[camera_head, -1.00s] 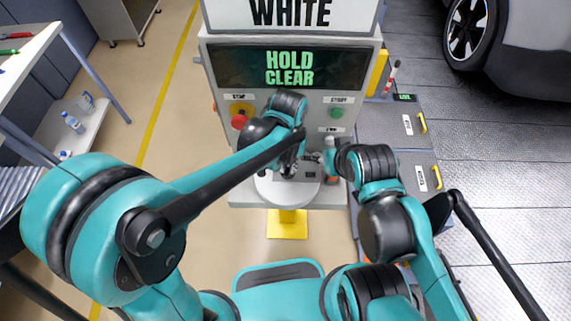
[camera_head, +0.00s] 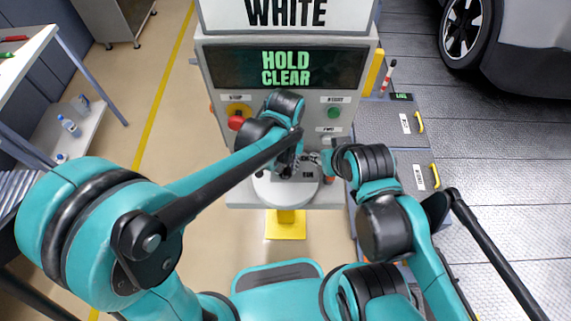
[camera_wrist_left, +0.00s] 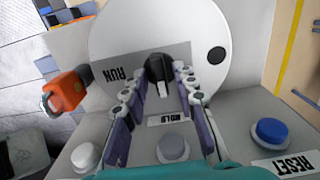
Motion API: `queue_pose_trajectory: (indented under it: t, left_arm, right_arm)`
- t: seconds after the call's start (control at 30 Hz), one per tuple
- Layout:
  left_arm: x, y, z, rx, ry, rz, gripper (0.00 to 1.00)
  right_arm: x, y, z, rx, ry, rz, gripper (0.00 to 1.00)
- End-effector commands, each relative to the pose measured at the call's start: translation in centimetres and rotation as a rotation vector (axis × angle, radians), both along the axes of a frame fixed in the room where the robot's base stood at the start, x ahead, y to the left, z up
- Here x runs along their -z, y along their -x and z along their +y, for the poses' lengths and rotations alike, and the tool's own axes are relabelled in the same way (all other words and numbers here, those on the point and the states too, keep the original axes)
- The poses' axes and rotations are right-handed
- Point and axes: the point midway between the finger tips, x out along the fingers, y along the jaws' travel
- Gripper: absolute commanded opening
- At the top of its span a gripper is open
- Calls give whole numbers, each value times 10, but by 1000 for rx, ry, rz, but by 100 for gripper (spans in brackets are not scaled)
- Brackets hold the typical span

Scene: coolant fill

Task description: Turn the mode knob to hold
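The mode knob (camera_wrist_left: 160,72) is black with a pale pointer mark, in the left wrist view. Its mark points down in the picture, toward a small label (camera_wrist_left: 168,120) that seems to read HOLD, upside down. A RUN label (camera_wrist_left: 122,74) is to its left. My left gripper (camera_wrist_left: 156,80) has its fingers apart on either side of the knob, with gaps visible. In the head view the left gripper (camera_head: 288,168) is at the machine's front, and the arm hides the knob. My right gripper (camera_head: 327,160) is close beside it, its fingers too small to make out.
The machine's screen (camera_head: 287,68) reads HOLD CLEAR. A red stop button (camera_head: 236,122) and a green button (camera_head: 333,112) flank the left wrist.

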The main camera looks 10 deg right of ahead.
Motion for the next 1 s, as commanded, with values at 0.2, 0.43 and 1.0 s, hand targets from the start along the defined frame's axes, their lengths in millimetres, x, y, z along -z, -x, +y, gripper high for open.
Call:
queue_pose_trajectory:
  t: [0.2, 0.43, 1.0]
  left_arm:
    - [0, 0, 0, 1, 0, -1, 34]
    - [-14, 0, 0, 1, 0, -1, 34]
    - [-115, 0, 0, 1, 0, 0, 34]
  right_arm:
    - [0, 0, 0, 0, 0, 0, 40]
    - [0, 0, 0, 0, 0, 0, 40]
    - [0, 0, 0, 0, 0, 0, 40]
